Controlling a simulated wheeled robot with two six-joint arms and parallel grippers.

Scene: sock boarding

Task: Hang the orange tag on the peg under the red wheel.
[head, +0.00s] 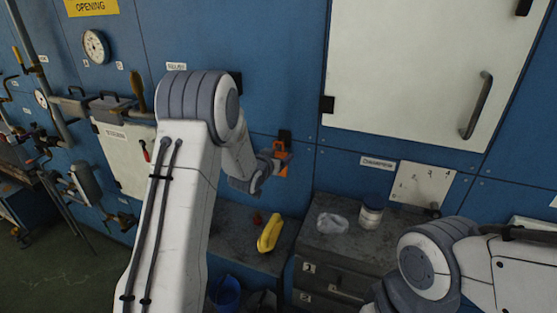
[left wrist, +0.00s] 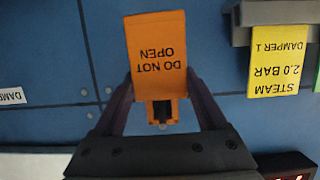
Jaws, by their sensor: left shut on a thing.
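The orange tag (left wrist: 157,45) reads "DO NOT OPEN", upside down in the left wrist view. My left gripper (left wrist: 160,98) is shut on it, with a finger at each side of its narrower end, where a dark opening shows. In the head view the tag (head: 281,170) is a small orange patch at my left gripper (head: 276,160), in front of the blue wall. I cannot tell whether the tag touches the wall. I cannot make out the red wheel or its peg in either view. My right gripper is not visible; only its arm shows at lower right.
A grey bench (head: 340,240) below holds a yellow object (head: 269,234), a crumpled pale cloth (head: 333,223) and a white jar (head: 370,216). A white cabinet door (head: 415,65) is at upper right. Pipes and gauges (head: 95,46) crowd the left. A yellow steam label (left wrist: 276,67) hangs nearby.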

